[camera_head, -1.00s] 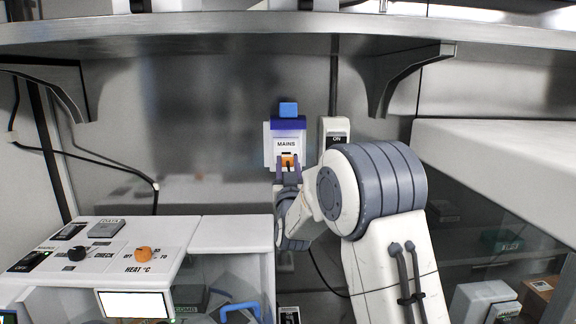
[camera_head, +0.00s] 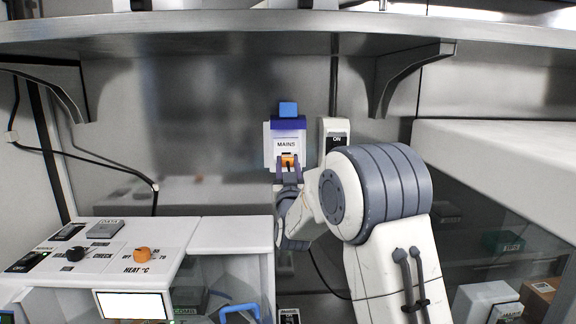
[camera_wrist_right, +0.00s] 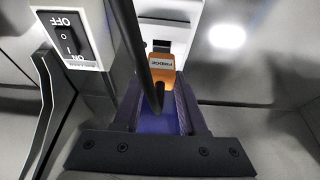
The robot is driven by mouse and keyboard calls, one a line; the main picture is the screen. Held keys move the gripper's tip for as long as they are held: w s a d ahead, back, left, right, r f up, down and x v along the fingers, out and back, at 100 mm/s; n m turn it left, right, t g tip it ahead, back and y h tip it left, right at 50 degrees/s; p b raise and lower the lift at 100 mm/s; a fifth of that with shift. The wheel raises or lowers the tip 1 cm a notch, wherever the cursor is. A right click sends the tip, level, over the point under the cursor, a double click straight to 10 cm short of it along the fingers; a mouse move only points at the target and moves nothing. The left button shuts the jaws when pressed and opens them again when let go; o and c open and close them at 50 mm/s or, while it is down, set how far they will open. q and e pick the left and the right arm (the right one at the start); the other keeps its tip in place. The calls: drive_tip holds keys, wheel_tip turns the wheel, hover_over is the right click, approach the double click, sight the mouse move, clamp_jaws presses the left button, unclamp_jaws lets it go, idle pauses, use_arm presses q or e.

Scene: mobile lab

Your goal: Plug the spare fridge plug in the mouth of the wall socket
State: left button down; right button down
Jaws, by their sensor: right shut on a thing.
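The wall socket (camera_head: 286,144), a white box marked MAINS with a blue top, is on the steel back wall. My right gripper (camera_head: 289,171) is shut on the orange spare fridge plug (camera_head: 289,159) at the socket's lower front. In the right wrist view the plug (camera_wrist_right: 162,66) sits between my gripper's fingers (camera_wrist_right: 160,112), with its black cable crossing in front. The socket (camera_wrist_right: 164,32) is just beyond it, and a dark opening shows at the plug's far end. I cannot tell whether the plug is inside the mouth. My left gripper is out of view.
A white switch box (camera_head: 334,133) marked ON is right of the socket; its rocker (camera_wrist_right: 67,40) shows in the wrist view. A steel shelf (camera_head: 230,33) with brackets runs above. A white control panel (camera_head: 110,250) with knobs stands at the lower left.

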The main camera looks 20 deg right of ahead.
drive_tip(key=shift+b, duration=0.5)
drive_tip(key=shift+w+d, duration=0.2)
drive_tip(key=shift+w, duration=0.45)
drive_tip(key=shift+w+d, duration=0.15)
drive_tip(key=shift+w, duration=0.45)
drive_tip(key=shift+s, duration=0.15)
drive_tip(key=shift+s+a+b, duration=0.2)
drive_tip(key=shift+s+b, duration=0.3)
drive_tip(key=shift+b, duration=0.05)
drive_tip(key=shift+s+a, duration=0.1)
drive_tip(key=shift+s, duration=0.2)
drive_tip(key=shift+b, duration=0.3)
drive_tip(key=shift+b, duration=0.3)
